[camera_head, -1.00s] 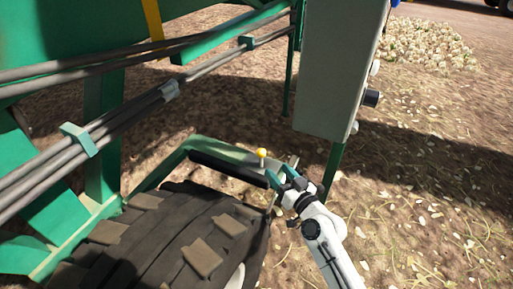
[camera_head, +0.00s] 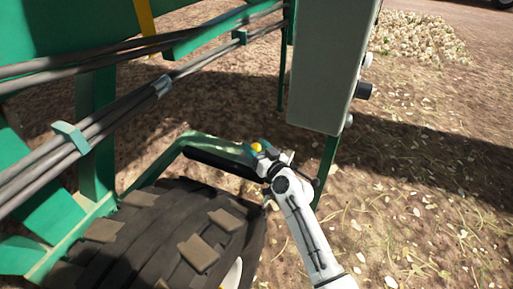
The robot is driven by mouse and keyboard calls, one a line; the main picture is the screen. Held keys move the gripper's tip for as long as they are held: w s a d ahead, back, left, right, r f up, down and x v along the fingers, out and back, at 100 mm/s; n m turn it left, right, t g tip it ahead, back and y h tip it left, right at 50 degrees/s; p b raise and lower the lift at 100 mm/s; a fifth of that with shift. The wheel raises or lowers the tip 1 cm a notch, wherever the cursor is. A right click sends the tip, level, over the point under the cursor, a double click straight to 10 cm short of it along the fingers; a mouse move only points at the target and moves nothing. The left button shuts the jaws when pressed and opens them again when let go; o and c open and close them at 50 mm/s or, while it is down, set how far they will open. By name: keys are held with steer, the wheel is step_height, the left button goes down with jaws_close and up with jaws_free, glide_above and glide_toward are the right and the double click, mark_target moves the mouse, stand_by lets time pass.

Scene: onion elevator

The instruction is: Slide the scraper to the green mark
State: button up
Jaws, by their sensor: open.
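The scraper looks to be the long black bar (camera_head: 215,160) lying along the green frame arm above the tyre (camera_head: 165,232). A yellow knob (camera_head: 256,147) stands at its right end. My gripper (camera_head: 262,156) is open at the knob, with its fingers close around or beside it; contact cannot be told. The wrist covers the bar's right end. I cannot make out a separate green mark against the green frame (camera_head: 158,170).
A grey cabinet (camera_head: 330,65) on a green post stands just right of and behind my gripper. Grey pipes (camera_head: 110,118) cross at the left. An onion pile (camera_head: 418,35) lies at the far right. Open ground with scattered onion skins is at the right.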

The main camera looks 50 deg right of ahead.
jaws_close()
stand_by(0.4)
steer(key=shift+a, duration=0.1)
